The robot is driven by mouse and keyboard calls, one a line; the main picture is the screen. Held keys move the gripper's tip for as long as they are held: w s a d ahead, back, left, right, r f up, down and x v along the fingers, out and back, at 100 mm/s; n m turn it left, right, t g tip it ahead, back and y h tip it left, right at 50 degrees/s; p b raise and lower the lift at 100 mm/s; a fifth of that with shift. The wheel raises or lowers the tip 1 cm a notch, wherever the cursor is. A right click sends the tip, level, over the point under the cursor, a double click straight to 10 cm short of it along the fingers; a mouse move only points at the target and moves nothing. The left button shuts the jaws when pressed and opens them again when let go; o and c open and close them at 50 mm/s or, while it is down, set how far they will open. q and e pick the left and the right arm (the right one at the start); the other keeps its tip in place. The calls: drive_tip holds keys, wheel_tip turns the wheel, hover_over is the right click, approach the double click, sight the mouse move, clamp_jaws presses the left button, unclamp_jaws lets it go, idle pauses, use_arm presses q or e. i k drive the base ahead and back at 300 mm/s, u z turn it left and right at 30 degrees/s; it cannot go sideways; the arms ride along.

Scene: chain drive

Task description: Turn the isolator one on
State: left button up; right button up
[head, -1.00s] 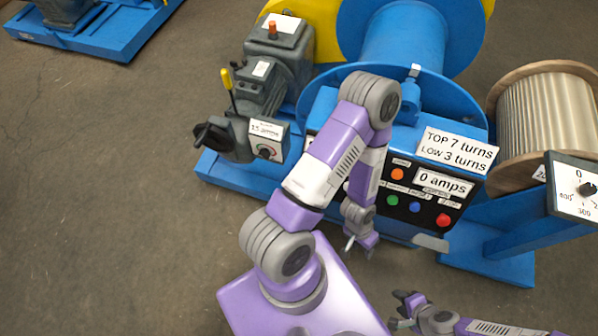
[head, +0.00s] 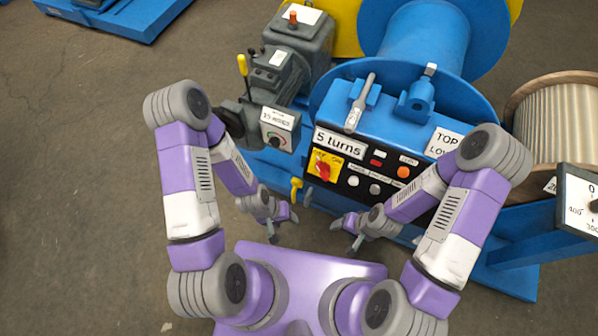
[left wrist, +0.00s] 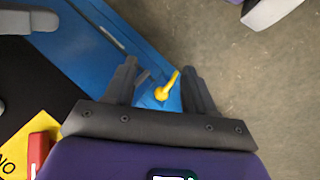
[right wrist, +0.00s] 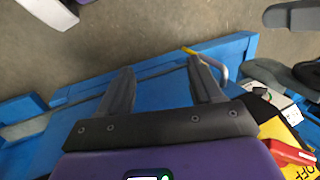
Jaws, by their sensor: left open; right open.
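The isolator is a red handle (head: 323,169) on a yellow plate (head: 313,163) at the left of the black control panel. I cannot tell its setting for sure. The red handle also shows at the lower left of the left wrist view (left wrist: 38,150) and at the right edge of the right wrist view (right wrist: 288,152). My left gripper (head: 295,212) is open and empty, below and left of the isolator; its fingers also show in the left wrist view (left wrist: 160,72). My right gripper (head: 346,233) is open and empty, below the panel; its fingers also show in the right wrist view (right wrist: 160,68).
A yellow-handled lever (head: 297,187) stands by the blue base, close to my left gripper. A grey gearbox (head: 268,125) is at the left. The panel holds an orange button (head: 403,172) and other buttons. A cable drum (head: 560,130) stands at the right. Floor at the left is clear.

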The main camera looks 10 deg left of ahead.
sight(323, 169)
drive_tip(key=z, duration=1.8)
drive_tip(key=k, duration=1.3)
drive_tip(key=u, duration=1.75)
drive_tip(key=i, duration=0.5)
